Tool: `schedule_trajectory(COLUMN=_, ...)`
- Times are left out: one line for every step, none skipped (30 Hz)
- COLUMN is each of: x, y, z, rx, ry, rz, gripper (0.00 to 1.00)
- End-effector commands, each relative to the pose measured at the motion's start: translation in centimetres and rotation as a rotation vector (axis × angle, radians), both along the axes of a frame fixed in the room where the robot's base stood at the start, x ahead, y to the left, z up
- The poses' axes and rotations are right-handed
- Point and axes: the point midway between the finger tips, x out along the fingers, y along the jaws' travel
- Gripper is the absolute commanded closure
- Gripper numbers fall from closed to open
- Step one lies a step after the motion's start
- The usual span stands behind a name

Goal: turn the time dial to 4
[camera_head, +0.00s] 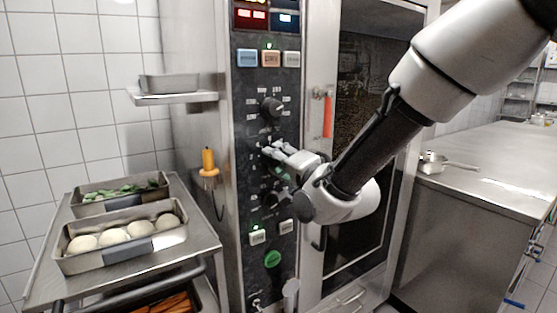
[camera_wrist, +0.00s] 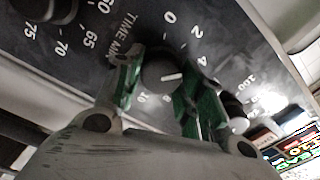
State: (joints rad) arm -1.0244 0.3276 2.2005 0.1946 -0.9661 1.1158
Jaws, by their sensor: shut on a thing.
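The time dial (camera_wrist: 158,68) is a dark round knob with a white pointer line, beside the lettering "TIME MIN" in the wrist view. The marks 0, 2, 4, 8 and 10 show around it. The pointer line points to the right of the picture, near the 4 and perhaps slightly past it; the slanted view leaves this unsure. My gripper (camera_wrist: 163,88) is shut on the dial, one green-padded finger on each side. In the head view my gripper (camera_head: 274,158) is at the middle of the black control panel (camera_head: 241,130) and mostly hides the dial.
Another knob (camera_head: 271,107) sits above and one (camera_head: 268,198) below on the panel. An orange probe (camera_head: 208,160) hangs at left. The oven door has a red handle (camera_head: 328,115). A trolley with a dough tray (camera_head: 75,262) stands left, a steel counter (camera_head: 490,170) right.

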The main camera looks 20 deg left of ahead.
Motion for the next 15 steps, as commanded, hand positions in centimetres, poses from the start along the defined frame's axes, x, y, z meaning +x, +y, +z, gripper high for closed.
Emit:
schedule_trajectory(x=0.06, y=-0.02, z=0.05, rx=0.018, ry=0.019, rz=-0.002, gripper=0.85)
schedule_trajectory(x=0.06, y=-0.02, z=0.05, rx=0.028, ry=0.031, rz=-0.002, gripper=0.85)
schedule_trajectory(x=0.06, y=-0.03, z=0.03, rx=0.042, ry=0.047, rz=-0.002, gripper=0.85)
schedule_trajectory(x=0.06, y=-0.03, z=0.03, rx=0.051, ry=0.057, rz=-0.002, gripper=0.85)
schedule_trajectory(x=0.06, y=-0.03, z=0.02, rx=0.060, ry=0.067, rz=-0.002, gripper=0.85)
schedule_trajectory(x=0.07, y=-0.03, z=0.01, rx=0.069, ry=0.079, rz=-0.002, gripper=0.85)
schedule_trajectory(x=0.07, y=-0.03, z=0.01, rx=0.076, ry=0.087, rz=-0.002, gripper=0.85)
schedule_trajectory(x=0.07, y=-0.04, z=0.02, rx=0.082, ry=0.094, rz=-0.002, gripper=0.85)
schedule_trajectory(x=0.08, y=-0.04, z=0.01, rx=0.089, ry=0.102, rz=-0.002, gripper=0.85)
schedule_trajectory(x=0.08, y=-0.04, z=0.00, rx=0.094, ry=0.108, rz=-0.002, gripper=0.85)
schedule_trajectory(x=0.08, y=-0.04, z=0.00, rx=0.098, ry=0.112, rz=-0.002, gripper=0.85)
schedule_trajectory(x=0.08, y=-0.04, z=0.00, rx=0.102, ry=0.118, rz=-0.002, gripper=0.85)
schedule_trajectory(x=0.08, y=-0.04, z=-0.01, rx=0.104, ry=0.120, rz=-0.002, gripper=0.85)
schedule_trajectory(x=0.08, y=-0.04, z=-0.01, rx=0.106, ry=0.122, rz=-0.002, gripper=0.85)
schedule_trajectory(x=0.08, y=-0.04, z=-0.01, rx=0.109, ry=0.125, rz=-0.002, gripper=0.85)
